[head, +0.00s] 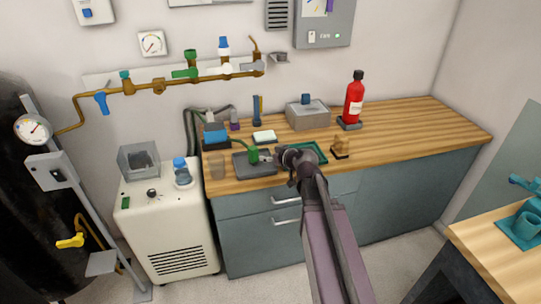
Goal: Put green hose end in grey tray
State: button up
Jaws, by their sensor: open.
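The grey tray (262,171) lies on the wooden counter, left of centre. The green hose end (253,155) shows over the tray, with a thin green hose running from it up and left. It appears to be within the tray's outline; whether it rests on the bottom is too small to tell. My gripper (268,157) is open, just right of the green hose end and over the tray's right part. A small gap or light contact between them cannot be told apart. My wrist hides part of the counter behind it.
A teal tray (318,150) lies right behind my wrist. The counter's right part is clear.

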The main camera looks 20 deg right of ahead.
jog(key=s+a+f+m+g+h, duration=0.2)
jog(key=s+f+g, duration=0.3)
jog(key=s, duration=0.5)
jog(key=s+a+f+m+g+h, duration=0.2)
jog(key=s+f+g, duration=0.3)
jog(key=s, duration=0.5)
jog(key=shift+s+f+g+h, duration=0.25)
jog(key=shift+g+h, duration=0.15)
jog(key=shift+g, duration=0.5)
